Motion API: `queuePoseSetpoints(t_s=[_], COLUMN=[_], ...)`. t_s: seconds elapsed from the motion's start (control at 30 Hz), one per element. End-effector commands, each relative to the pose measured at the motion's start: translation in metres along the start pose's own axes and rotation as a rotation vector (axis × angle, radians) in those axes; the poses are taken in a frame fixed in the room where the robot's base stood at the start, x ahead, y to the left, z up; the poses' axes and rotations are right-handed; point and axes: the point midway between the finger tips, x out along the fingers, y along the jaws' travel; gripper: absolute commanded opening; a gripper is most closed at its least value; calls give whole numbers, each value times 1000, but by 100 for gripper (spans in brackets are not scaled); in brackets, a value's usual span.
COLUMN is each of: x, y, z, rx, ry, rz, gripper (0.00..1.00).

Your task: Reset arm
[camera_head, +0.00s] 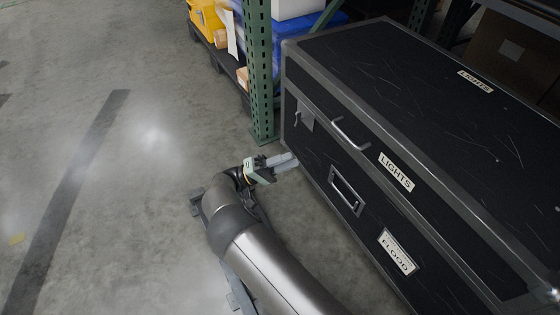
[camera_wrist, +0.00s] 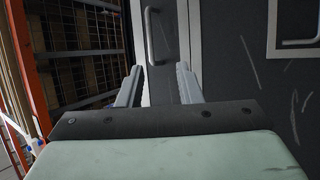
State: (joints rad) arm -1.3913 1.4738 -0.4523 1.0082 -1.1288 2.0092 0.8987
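My gripper (camera_head: 287,161) is beside the lower left part of a large black case (camera_head: 420,110), close to its front face. In the wrist view its two grey fingers stand apart with nothing between them, so my gripper (camera_wrist: 156,78) is open and empty. The case front (camera_wrist: 235,70) lies beyond the fingers. I cannot tell whether the fingertips touch it. My arm reaches up from the bottom of the head view, low over the floor.
The case has metal handles (camera_head: 350,134) and labels reading LIGHTS (camera_head: 396,172) and FLOOD (camera_head: 397,252). A green rack post (camera_head: 260,75) stands just behind my gripper. Yellow and blue goods sit at the back. The concrete floor (camera_head: 110,170) on the left is clear.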

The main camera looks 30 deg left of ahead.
Motion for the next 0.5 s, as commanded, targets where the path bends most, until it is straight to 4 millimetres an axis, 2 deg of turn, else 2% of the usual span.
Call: queuePoseSetpoints(t_s=[0.03,0.17,0.5], x=[-8,-16,-18], y=[0,0,1], z=[0,0,0], rx=[4,3,2], ry=[2,2,1], rz=[2,0,1], gripper=[32,32,32])
